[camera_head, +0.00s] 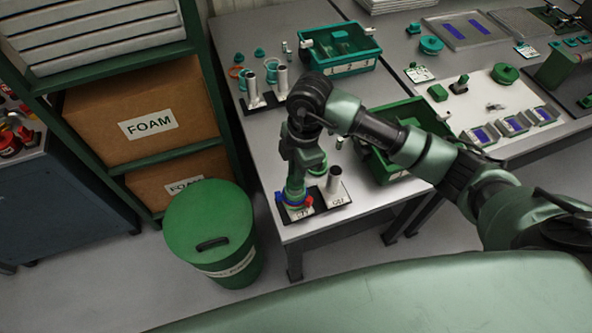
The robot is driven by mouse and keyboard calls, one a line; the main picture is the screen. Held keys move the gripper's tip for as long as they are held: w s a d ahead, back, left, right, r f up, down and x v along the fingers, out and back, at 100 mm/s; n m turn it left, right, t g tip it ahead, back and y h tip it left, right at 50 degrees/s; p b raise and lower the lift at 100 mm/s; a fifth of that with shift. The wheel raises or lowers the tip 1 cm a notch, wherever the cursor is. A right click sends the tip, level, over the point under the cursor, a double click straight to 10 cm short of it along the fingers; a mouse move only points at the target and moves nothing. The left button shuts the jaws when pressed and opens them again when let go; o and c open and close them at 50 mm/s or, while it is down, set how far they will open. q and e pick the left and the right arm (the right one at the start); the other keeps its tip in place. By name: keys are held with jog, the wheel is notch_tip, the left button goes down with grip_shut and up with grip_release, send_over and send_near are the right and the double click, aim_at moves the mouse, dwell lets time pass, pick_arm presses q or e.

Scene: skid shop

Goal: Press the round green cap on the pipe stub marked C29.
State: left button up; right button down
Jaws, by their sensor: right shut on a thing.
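My right gripper (295,200) points down at the front-left corner of the near table, over the left stub of a black base. It is shut on a green cap (296,192), mostly hidden between the fingers; whether the cap is seated on the stub I cannot tell. The label below the gripper (304,212) is too small to read surely as C29. A bare grey pipe stub (334,180) stands upright to the right on the same base, with its own label. My left gripper is not in view.
Another black base with two pipe stubs (282,78) stands farther back. A green bin (344,68) is at the back; another (382,177) is partly behind my arm. A lidded green drum (209,222) stands left of the table.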

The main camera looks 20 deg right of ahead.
jog(key=shift+f, duration=0.4)
dwell(0.4)
jog(key=c, duration=0.9)
grip_release()
jog(key=shift+c, duration=0.2)
jog(key=shift+r, duration=0.15)
jog(key=shift+r+p, duration=3.3)
jog(key=shift+r, duration=0.6)
grip_shut()
